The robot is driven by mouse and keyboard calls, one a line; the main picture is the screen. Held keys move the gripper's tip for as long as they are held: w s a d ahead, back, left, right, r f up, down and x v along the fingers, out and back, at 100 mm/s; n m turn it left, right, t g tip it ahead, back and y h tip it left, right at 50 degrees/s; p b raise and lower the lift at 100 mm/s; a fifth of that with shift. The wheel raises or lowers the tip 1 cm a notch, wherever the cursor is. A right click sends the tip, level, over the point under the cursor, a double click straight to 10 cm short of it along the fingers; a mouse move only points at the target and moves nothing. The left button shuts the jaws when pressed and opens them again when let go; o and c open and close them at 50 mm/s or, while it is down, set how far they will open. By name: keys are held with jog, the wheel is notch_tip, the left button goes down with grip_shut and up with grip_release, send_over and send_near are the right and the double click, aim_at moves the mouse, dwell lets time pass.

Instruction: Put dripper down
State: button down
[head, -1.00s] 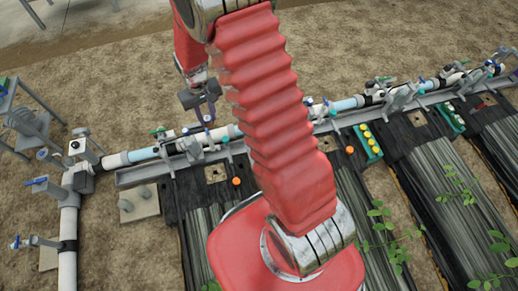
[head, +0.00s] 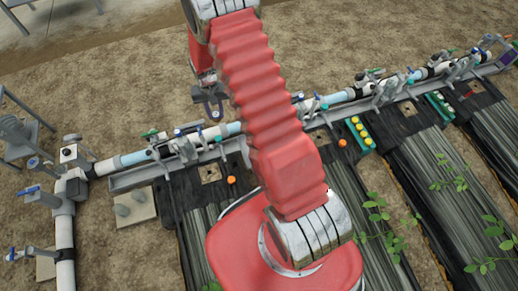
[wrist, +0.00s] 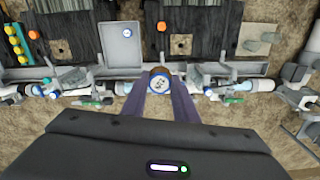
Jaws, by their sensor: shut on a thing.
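My gripper (wrist: 160,92) is shut on a small round dripper (wrist: 159,84), which has a pale face and a blue rim, with a brownish part behind it. It is held between the two fingertips, over the pipe line in the wrist view. In the head view my gripper (head: 214,108) hangs above the pipe, left of my arm; the dripper cannot be made out there. A grey tray (wrist: 116,56) with a small round blue-and-white mark lies beyond the fingertips, slightly left, in the wrist view. My arm seems to cover it in the head view.
The pipe line with valves (head: 135,158) runs across below my gripper. Orange caps (head: 231,180) (head: 342,143) sit on the black mats. A green rack (head: 368,144) holds several yellow pieces. Black-covered beds with plants lie in front; bare soil is behind.

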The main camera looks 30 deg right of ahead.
jog(key=s+d+f+m, duration=0.1)
jog(key=d+f+m, duration=0.4)
jog(key=d+f, duration=0.4)
jog(key=s+d+f+m, duration=0.2)
jog(key=d+f+m, duration=0.4)
jog(key=d+f, duration=0.4)
notch_tip(320, 180, down, 6)
jog(key=shift+s+d+f+m, duration=0.15)
jog(key=shift+s+f+m, duration=0.1)
jog(key=shift+s+m, duration=0.05)
jog(key=shift+f, duration=2.95)
jog(key=shift+f, duration=0.1)
jog(key=shift+f, duration=1.95)
jog(key=shift+f, duration=0.1)
